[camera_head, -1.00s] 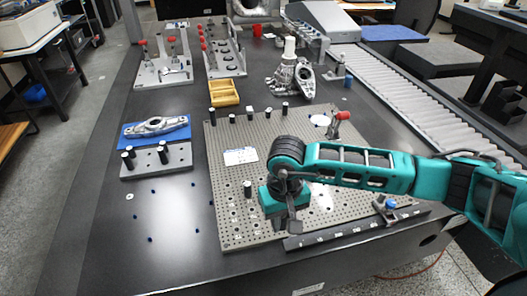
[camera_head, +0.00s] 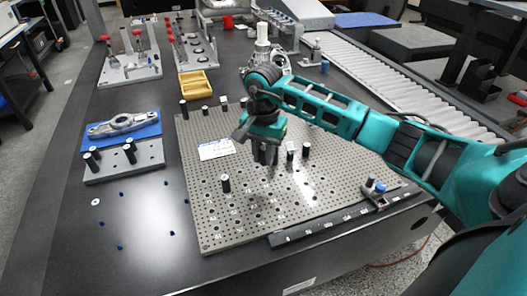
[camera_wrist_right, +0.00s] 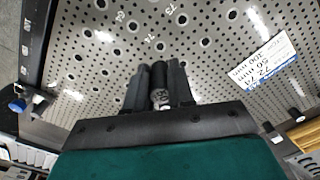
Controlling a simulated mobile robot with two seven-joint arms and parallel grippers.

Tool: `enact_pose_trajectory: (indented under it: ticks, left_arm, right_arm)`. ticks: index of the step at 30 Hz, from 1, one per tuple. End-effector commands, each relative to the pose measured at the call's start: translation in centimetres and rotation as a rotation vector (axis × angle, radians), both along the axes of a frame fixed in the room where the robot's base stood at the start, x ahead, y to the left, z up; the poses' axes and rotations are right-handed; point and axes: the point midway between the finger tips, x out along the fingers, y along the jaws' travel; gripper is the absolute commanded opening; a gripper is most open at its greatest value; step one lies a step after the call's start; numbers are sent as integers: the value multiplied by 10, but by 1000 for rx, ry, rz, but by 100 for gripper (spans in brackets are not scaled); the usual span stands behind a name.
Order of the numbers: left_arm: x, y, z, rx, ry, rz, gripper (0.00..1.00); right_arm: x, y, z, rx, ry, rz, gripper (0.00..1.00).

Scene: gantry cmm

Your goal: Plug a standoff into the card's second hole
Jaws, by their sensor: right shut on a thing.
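The white printed card (camera_head: 216,148) lies on the perforated grey plate (camera_head: 240,225). It also shows upside down in the wrist view (camera_wrist_right: 262,62). My right gripper (camera_head: 265,154) hangs over the middle of the plate, right of the card, fingers pointing down. In the wrist view its fingers (camera_wrist_right: 158,88) are shut on a dark standoff (camera_wrist_right: 160,97) with a pale end. Which hole is below it cannot be told. One black standoff (camera_head: 225,183) stands on the plate in front of the card. Others (camera_head: 183,107) stand along the back edge. My left gripper is not in view.
A small steel block with black posts (camera_head: 125,160) and a blue mat with a metal part (camera_head: 123,125) lie left of the plate. A yellow tray (camera_head: 194,83) is behind. A dark rail with a clamp (camera_head: 335,222) runs along the front edge.

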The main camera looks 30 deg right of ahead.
Motion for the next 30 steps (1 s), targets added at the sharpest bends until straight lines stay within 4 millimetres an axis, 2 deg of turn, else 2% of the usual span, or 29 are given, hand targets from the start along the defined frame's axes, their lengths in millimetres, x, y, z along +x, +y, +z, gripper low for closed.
enact_pose_trajectory:
  ticks: [8, 19, 30]
  left_arm:
    - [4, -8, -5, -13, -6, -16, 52]
    - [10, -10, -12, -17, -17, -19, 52]
    - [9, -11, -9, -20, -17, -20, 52]
  right_arm:
    - [0, 0, -22, 1, -1, 1, 0]
    - [0, 0, -48, 1, -1, 1, 0]
    - [0, 0, -44, -1, -2, 2, 0]
